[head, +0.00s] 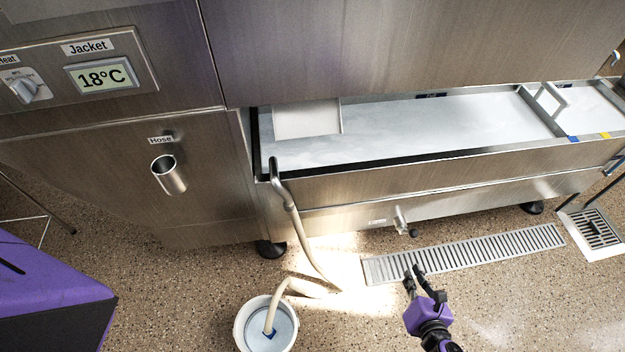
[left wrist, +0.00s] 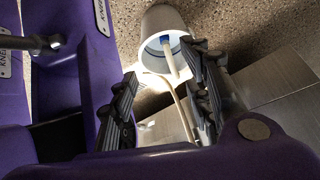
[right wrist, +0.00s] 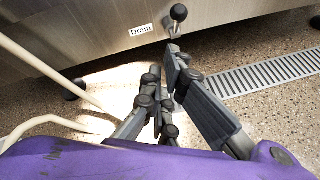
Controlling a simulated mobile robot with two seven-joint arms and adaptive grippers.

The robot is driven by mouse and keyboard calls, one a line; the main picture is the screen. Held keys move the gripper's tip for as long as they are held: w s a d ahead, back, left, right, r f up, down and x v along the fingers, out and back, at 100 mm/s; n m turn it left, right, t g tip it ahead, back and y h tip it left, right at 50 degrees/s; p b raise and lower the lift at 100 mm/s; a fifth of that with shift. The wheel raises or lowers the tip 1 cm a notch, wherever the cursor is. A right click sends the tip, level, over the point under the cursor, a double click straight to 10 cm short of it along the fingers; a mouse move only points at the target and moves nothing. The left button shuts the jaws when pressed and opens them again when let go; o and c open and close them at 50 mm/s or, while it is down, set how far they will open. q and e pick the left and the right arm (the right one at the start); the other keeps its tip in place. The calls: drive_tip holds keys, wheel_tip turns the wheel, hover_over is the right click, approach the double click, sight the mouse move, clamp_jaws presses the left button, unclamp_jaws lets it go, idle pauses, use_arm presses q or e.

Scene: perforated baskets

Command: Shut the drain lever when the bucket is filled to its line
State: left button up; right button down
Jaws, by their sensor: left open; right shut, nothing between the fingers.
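The white bucket (head: 239,324) stands on the floor at the lower middle of the head view, with pale liquid inside. A beige hose (head: 291,212) runs down from the tank's rim and ends in it. I cannot tell the level against a fill line. The bucket also shows in the left wrist view (left wrist: 163,18), beyond my open, empty left gripper (left wrist: 160,65). The drain lever (head: 400,219), with a black ball knob, sits low on the tank front. The knob shows at the top of the right wrist view (right wrist: 179,12). My right gripper (head: 414,270) is shut, empty, below and apart from the lever.
A long floor grate (head: 465,253) lies beneath my right gripper, and a square drain (head: 593,228) is at right. The steel tank (head: 340,172) holds white liquid. A Drain label (right wrist: 141,30) is beside the lever. Black feet (head: 270,249) support the tank.

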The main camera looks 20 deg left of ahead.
drive_tip(key=w+d+f+n+g+y+b, duration=0.15)
drive_tip(key=w+d+n+b, duration=0.35)
drive_tip(key=d+n+b, duration=0.6)
use_arm(q)
wheel_tip(320, 180, down, 14)
drive_tip(key=m+g+b, duration=0.1)
drive_tip(key=b, duration=0.2)
drive_tip(key=shift+w, duration=0.15)
use_arm(e)
drive_tip(key=w+a+f+g, duration=0.2)
drive_tip(key=w+a, duration=0.4)
drive_tip(key=a, duration=0.2)
drive_tip(key=shift+w+a+n, duration=0.2)
drive_tip(key=shift+a+n, duration=0.15)
drive_tip(key=shift+n, duration=0.05)
use_arm(q)
drive_tip(key=shift+f, duration=0.1)
